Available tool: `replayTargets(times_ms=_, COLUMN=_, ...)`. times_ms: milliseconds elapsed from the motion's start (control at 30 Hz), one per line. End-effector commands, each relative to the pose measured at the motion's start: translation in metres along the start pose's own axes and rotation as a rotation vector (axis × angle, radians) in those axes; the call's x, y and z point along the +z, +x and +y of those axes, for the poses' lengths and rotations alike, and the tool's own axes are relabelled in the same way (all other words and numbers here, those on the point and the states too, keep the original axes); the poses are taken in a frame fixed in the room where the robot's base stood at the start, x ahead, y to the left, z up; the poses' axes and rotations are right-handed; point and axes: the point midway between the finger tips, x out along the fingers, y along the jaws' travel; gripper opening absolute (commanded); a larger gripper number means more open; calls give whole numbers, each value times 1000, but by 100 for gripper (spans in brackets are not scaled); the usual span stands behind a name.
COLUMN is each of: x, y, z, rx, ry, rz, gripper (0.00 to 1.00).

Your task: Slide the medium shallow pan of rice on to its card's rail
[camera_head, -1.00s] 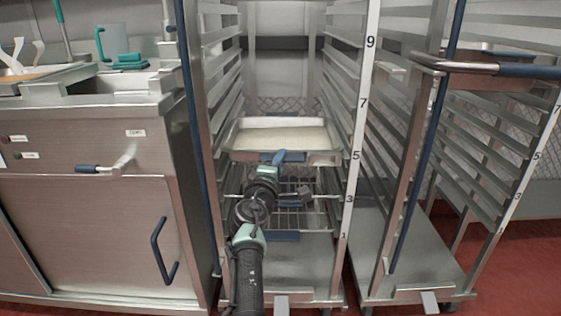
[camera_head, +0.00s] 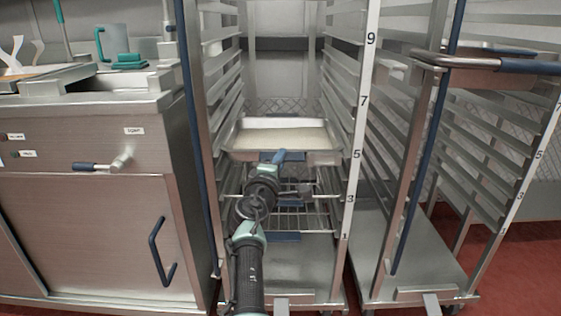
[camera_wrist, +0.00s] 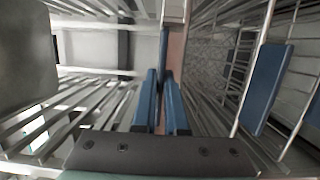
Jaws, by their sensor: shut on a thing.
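The shallow steel pan of rice (camera_head: 236,139) sits inside the middle rack, near the post's number 5, with pale rice filling it. It looks nearly level. Its front edge faces me, with a blue tab (camera_head: 281,156) at the middle. My gripper (camera_head: 272,163) is at that front edge, just below the rim, shut on the blue tab. In the wrist view, the blue fingers of my gripper (camera_wrist: 161,102) close around a thin blue strip (camera_wrist: 163,55). Whether both pan edges rest on rails is hard to tell. No card can be made out.
A wire shelf (camera_head: 315,219) with a blue tag (camera_head: 284,237) lies below the pan. The rack's numbered right post (camera_head: 362,110) and blue-edged left post (camera_head: 196,130) flank my arm. A second rack (camera_head: 430,270) stands right, a steel counter (camera_head: 90,215) left.

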Motion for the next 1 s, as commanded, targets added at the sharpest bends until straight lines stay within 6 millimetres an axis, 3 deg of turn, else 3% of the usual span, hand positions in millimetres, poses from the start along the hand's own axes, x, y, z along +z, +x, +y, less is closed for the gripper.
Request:
replayTargets(times_ms=367, x=-1, y=0, z=5, rx=8, ry=1, rz=2, gripper=0)
replayTargets(times_ms=400, x=-1, y=0, z=5, rx=8, ry=1, rz=2, gripper=15)
replayTargets(times_ms=567, x=-1, y=0, z=4, rx=6, ry=1, rz=1, gripper=44)
replayTargets(times_ms=767, x=0, y=0, z=2, rx=2, ry=1, rz=1, gripper=45)
replayTargets(times_ms=933, x=0, y=0, z=-3, rx=-5, ry=-1, rz=-1, gripper=72)
replayTargets(times_ms=1000, x=0, y=0, z=-2, rx=-4, ry=0, rz=-1, gripper=75)
